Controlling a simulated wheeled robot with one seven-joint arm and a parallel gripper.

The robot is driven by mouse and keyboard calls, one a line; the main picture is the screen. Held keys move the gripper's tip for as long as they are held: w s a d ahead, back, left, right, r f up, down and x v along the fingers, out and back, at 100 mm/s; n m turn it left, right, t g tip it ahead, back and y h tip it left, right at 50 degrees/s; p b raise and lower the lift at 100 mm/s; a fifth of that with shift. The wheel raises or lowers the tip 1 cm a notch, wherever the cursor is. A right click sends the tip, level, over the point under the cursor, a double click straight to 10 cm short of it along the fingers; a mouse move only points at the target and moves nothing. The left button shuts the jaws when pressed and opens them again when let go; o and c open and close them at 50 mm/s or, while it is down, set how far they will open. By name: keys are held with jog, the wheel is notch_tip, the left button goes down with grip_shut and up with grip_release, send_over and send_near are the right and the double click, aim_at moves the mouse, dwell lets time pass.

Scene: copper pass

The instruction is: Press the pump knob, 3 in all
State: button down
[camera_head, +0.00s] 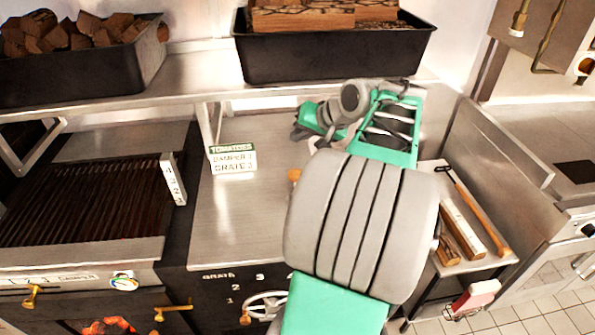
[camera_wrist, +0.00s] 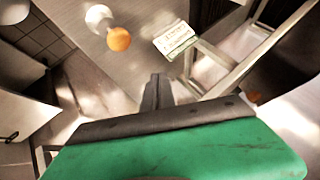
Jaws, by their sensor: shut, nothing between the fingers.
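A round orange-tan knob (camera_wrist: 119,39), likely the pump knob, shows in the upper left of the wrist view, with a pale rounded piece beside it. In the head view a small tan bit, likely the same knob (camera_head: 294,175), peeks out at the left edge of my arm, which hides the rest. My gripper (camera_wrist: 157,78) is shut and empty, its dark fingers together, apart from the knob in the wrist picture. In the head view my gripper (camera_head: 300,134) is over the steel counter, left of its green body.
A sign reading tomatoes, damper and grate (camera_head: 233,158) stands on the steel counter (camera_head: 235,220). A ribbed grill (camera_head: 85,200) is at left. Black trays (camera_head: 330,55) of wood sit on the shelf above. A side shelf at right holds sticks and a long-handled tool (camera_head: 480,215).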

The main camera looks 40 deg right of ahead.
jog(key=f+b, duration=0.2)
jog(key=w+d+f, duration=0.1)
jog(key=f, duration=0.1)
jog(key=shift+b, duration=0.4)
jog(key=f+b, duration=0.3)
jog(key=shift+s+a+f, duration=0.2)
jog(key=shift+s+a, duration=0.05)
jog(key=shift+a, duration=0.05)
jog(key=shift+s+a+f+b, duration=0.2)
jog(key=shift+a+f+b, duration=0.1)
jog(key=shift+f+b, duration=0.4)
jog(key=shift+w+d+f, duration=0.2)
jog(key=shift+w+d, duration=0.05)
jog(key=shift+d, duration=0.2)
jog(key=shift+s+a+r, duration=0.2)
jog(key=shift+s+a, duration=0.05)
jog(key=shift+a, duration=0.05)
jog(key=shift+w+d+f, duration=0.15)
jog(key=shift+d, duration=0.05)
jog(key=shift+a, duration=0.1)
jog(key=shift+f, duration=0.1)
